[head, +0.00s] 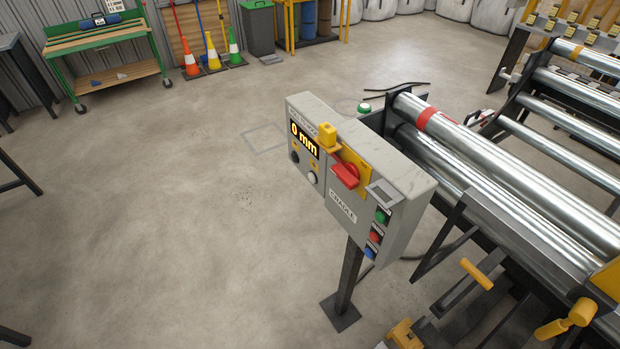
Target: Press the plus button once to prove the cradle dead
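A grey control box (408,185) labelled CRADLE stands on a dark post in the middle of the head view. Its display (304,139) reads 0 mm. Below the display are a black round button (295,157) and a white round button (312,178). Their small yellow markings are too small to read, so I cannot tell which is the plus button. A red rotary handle (346,176) sits on a yellow plate, with a yellow block (328,136) beside it. Green (382,216), red (375,237) and blue (370,252) buttons line the right side. Neither gripper is in view.
The cradle's steel rollers (500,170) lie right of the box, with yellow handles (568,320) at lower right. The post's base plate (341,312) is on the floor. A green workbench (102,45) and cones (212,55) stand at the back. Concrete floor left of the box is clear.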

